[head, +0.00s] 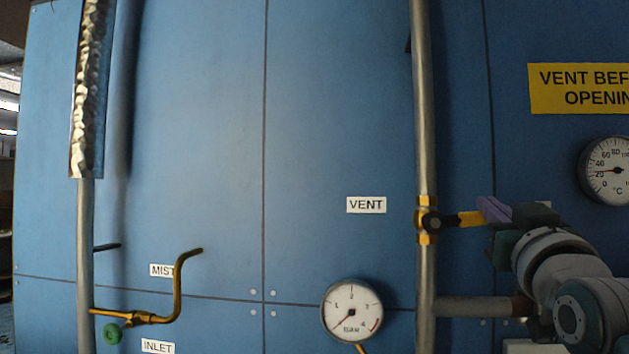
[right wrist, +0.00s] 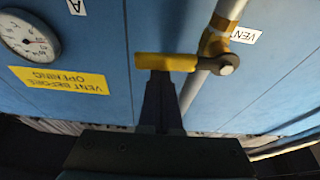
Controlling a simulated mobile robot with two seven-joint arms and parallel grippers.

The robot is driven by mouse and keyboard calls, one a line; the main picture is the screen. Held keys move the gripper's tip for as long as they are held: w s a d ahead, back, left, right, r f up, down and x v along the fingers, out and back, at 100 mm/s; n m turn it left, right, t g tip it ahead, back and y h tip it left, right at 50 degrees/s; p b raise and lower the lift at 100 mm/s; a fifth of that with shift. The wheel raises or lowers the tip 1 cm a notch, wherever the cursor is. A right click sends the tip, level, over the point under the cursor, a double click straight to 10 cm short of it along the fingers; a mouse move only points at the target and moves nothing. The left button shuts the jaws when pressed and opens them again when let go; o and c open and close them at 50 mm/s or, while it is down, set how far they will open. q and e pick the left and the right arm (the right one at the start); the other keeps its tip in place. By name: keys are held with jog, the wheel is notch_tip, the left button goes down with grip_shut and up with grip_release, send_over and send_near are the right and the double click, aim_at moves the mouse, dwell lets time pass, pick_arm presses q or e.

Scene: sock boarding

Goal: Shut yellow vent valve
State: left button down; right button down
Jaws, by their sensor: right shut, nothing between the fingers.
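The vent valve has a brass body (head: 428,221) on the vertical grey pipe, right of the VENT label. Its yellow lever (head: 463,219) sticks out level to the right, across the pipe's line. In the right wrist view the yellow lever (right wrist: 165,62) runs from the valve's round hub (right wrist: 228,64) to the left. My right gripper (head: 483,209) is at the lever's outer end. Its fingers (right wrist: 160,78) are shut together with nothing between them. The tips meet the lever's edge in the picture; I cannot tell if they touch. My left gripper is not in view.
A pressure gauge (head: 351,310) sits low, left of the vent pipe (head: 424,120). A yellow warning sign (head: 580,88) and a temperature gauge (head: 607,170) are at the right. The blue panel between the pipes is mostly clear.

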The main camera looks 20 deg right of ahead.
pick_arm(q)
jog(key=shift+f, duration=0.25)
pick_arm(e)
jog(key=shift+f+m, duration=0.35)
jog(key=shift+m, duration=0.35)
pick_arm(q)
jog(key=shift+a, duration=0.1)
pick_arm(e)
jog(key=shift+d+h, duration=0.1)
jog(key=shift+h, duration=0.2)
